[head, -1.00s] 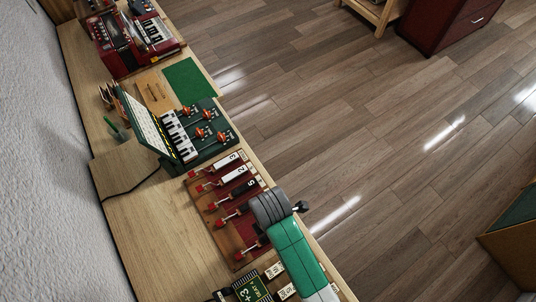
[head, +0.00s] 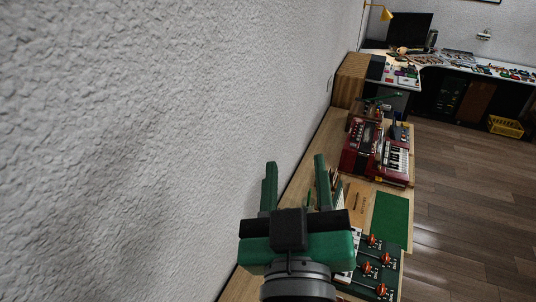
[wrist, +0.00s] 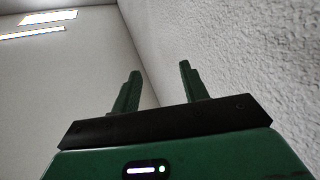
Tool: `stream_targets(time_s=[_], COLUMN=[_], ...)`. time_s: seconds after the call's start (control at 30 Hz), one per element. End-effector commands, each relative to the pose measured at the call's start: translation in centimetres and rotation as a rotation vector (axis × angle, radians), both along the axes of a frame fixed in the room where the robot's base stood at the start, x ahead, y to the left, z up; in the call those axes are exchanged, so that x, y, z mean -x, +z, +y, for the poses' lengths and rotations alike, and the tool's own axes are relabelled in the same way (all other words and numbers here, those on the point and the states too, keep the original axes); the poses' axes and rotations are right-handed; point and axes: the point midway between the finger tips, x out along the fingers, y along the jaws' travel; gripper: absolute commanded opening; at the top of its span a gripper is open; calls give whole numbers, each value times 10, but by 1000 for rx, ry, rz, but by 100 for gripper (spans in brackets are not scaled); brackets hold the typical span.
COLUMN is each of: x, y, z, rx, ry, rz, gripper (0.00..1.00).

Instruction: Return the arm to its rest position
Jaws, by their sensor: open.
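My gripper (head: 296,184) shows in the head view at the lower middle, in front of the grey wall and the long wooden bench. Its two green fingers stand apart and point up the picture, with nothing between them. In the wrist view my gripper (wrist: 157,88) is also open and empty. Behind it there are only the textured wall, the corner and the ceiling with its lights. It touches nothing that I can see.
The textured wall (head: 150,120) fills the left of the head view. A red accordion (head: 362,148) and a green mat (head: 391,218) lie on the bench. A desk with a monitor (head: 402,32) and a yellow crate (head: 506,126) are at the back right. The floor (head: 465,200) is clear.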

Motion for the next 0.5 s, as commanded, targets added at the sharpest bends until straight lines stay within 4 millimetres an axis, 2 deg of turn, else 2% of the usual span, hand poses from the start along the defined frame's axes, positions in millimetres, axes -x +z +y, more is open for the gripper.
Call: stream_targets(time_s=[0.03, 0.1, 0.2, 0.3, 0.5], x=[17, 40, 63, 71, 71], y=[36, 74, 104, 114, 114], z=[16, 32, 44, 48, 48], rx=[-62, -146, -221, -249, -251], ry=[49, 117, 184, 211, 211], rz=[-117, -250, -361, -400, -399], gripper=[44, 44, 44, 44, 44])
